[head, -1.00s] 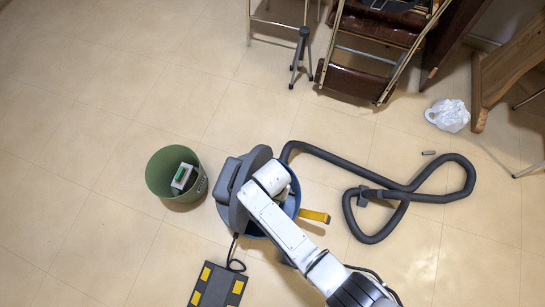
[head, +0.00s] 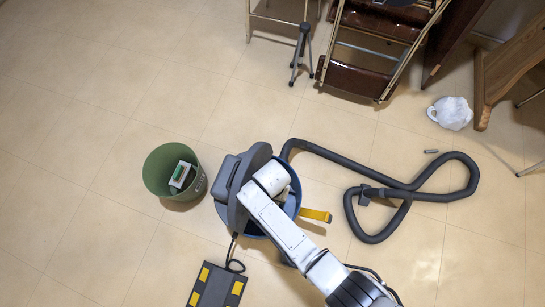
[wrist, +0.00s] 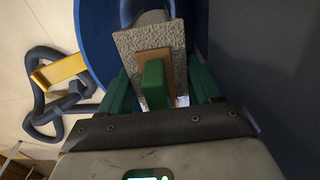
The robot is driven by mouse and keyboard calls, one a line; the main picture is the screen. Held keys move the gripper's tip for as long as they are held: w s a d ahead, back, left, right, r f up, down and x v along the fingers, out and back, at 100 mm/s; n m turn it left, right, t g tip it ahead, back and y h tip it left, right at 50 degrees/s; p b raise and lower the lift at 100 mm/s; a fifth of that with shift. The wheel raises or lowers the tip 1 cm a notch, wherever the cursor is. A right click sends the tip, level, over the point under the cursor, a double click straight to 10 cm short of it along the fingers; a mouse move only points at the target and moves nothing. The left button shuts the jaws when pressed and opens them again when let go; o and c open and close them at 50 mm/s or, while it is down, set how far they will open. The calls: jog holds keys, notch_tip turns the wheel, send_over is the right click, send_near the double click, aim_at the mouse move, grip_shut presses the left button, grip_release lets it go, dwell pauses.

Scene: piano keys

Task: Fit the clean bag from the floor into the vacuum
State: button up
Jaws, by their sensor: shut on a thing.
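The vacuum is a blue drum (head: 297,199) with its grey lid (head: 229,190) tipped open at the left and a yellow latch (head: 316,215) sticking out at the right. My arm reaches over the drum, and its wrist hides most of the opening in the head view. In the wrist view my gripper (wrist: 158,88) has its green fingers shut on a bag, a speckled grey block (wrist: 125,45) with a brown plate and a green tab. The bag is at the drum's opening, beside the blue wall (wrist: 93,35). Whether it is seated cannot be told.
The dark hose (head: 400,190) loops on the floor at right. A grey pad with yellow patches (head: 216,287) lies below. Chairs and a tripod stand at the top.

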jog(key=shift+f+b, duration=2.45)
jog(key=shift+f, duration=0.45)
jog(key=shift+r, duration=0.1)
jog(key=shift+r+p, duration=9.25)
jog(key=shift+r, duration=0.15)
jog(key=shift+f, duration=0.15)
jog(key=shift+f+b, duration=1.45)
jog(key=shift+f, duration=0.1)
